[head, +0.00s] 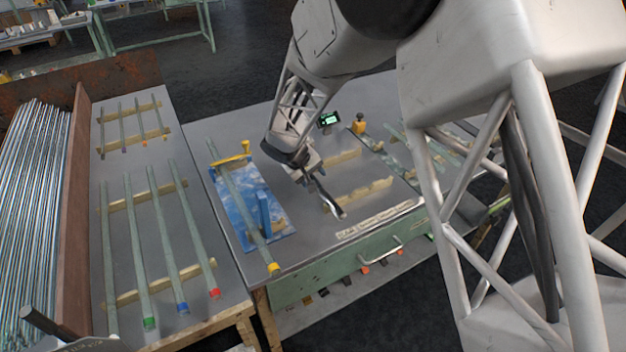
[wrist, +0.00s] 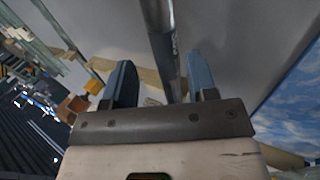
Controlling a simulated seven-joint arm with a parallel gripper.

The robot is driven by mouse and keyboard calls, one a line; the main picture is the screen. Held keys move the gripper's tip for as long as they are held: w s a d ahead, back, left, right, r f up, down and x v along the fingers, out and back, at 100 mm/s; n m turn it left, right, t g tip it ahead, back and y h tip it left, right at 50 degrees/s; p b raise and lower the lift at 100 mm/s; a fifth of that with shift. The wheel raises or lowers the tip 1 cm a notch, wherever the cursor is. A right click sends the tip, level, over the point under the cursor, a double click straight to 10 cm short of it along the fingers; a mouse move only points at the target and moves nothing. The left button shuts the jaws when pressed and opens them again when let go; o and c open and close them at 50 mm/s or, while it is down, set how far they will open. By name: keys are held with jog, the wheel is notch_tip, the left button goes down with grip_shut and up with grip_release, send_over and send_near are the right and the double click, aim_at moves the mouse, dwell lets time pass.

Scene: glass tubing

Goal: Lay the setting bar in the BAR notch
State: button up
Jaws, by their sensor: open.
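The setting bar appears to be the dark grey bar (wrist: 165,45) with small markings in the wrist view. In the head view a dark bar (head: 331,203) with a pale end shows just below my gripper (head: 312,178). My gripper is open. In the wrist view its two blue fingers (wrist: 160,82) stand either side of the bar, which lies closer to the right finger. I cannot tell whether the bar is fully between the fingers or below them. Notched wooden rests (head: 368,189) lie under and beside the gripper. I cannot make out which notch is marked BAR.
A blue jig board (head: 234,205) with a long green tube and yellow fittings lies left of my gripper. A pale label strip (head: 374,221) runs along the bench front. More tubes lie on a left table (head: 125,255). A yellow-topped block (head: 359,126) stands behind the rests.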

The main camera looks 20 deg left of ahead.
jog(key=v, duration=1.1)
jog(key=shift+r, duration=0.2)
dwell(0.5)
jog(key=s+d+r+m+g, duration=0.1)
jog(key=s+d+r, duration=0.25)
jog(key=d, duration=0.55)
jog(key=s+d+r+m+y, duration=0.1)
jog(key=s+d+r+m, duration=0.1)
jog(key=d+r, duration=0.45)
jog(key=s+d+r+m+g, duration=0.1)
jog(key=s+d+r, duration=0.2)
jog(key=d, duration=0.8)
jog(key=s+d+r+m+y, duration=0.1)
jog(key=s+d+m, duration=0.1)
jog(key=s+d, duration=0.6)
jog(key=s+d+r+m+y, duration=0.1)
jog(key=s+d+r+m, duration=0.1)
jog(key=s+d, duration=0.6)
jog(key=s+m, duration=0.1)
jog(key=s, duration=0.5)
jog(key=shift+d+t+y, duration=0.2)
jog(key=shift+t+y, duration=0.2)
jog(key=shift+s+r, duration=0.1)
jog(key=shift+r, duration=0.05)
